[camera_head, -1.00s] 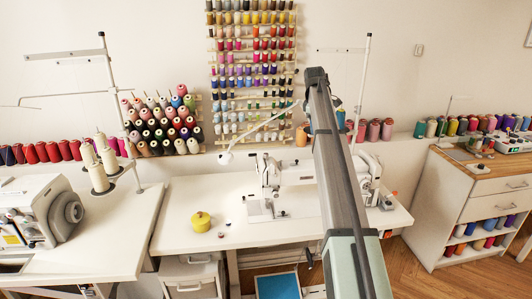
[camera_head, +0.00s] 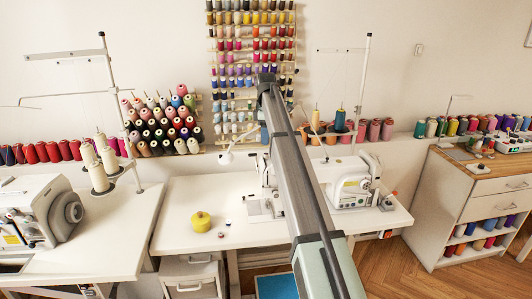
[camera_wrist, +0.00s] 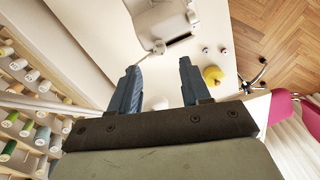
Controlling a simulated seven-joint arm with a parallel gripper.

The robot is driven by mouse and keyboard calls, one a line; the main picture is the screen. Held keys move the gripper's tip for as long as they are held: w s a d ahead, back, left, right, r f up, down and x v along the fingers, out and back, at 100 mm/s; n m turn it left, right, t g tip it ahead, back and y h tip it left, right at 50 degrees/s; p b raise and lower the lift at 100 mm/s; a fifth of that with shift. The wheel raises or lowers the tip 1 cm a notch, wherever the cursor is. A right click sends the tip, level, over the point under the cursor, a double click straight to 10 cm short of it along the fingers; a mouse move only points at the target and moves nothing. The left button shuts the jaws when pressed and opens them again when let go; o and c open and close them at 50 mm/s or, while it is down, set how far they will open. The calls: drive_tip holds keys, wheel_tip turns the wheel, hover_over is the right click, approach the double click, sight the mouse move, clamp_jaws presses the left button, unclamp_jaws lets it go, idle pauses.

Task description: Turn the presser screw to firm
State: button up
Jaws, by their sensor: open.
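The white sewing machine (camera_head: 350,187) stands on the middle table (camera_head: 183,207). My arm crosses in front of it in the head view and covers part of its left end. I cannot make out the presser screw or its setting in either view. My gripper (camera_wrist: 158,64) shows in the wrist view with its two blue-grey fingers apart. I see nothing held between the fingers. A small pale shape shows between the finger bases, too unclear to name. In the head view the fingers are hidden behind my arm.
A yellow pot (camera_head: 201,221) sits on the table's left part; it also shows in the wrist view (camera_wrist: 213,75). A lamp head (camera_head: 226,158) hangs near the machine's left end. Thread cones (camera_head: 316,119) stand behind the machine. The table's front left is mostly clear.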

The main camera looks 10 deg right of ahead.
sight(266, 154)
wheel_tip(266, 154, down, 7)
drive_tip(key=shift+f, duration=0.15)
idle(0.4)
clamp_jaws()
idle(0.3)
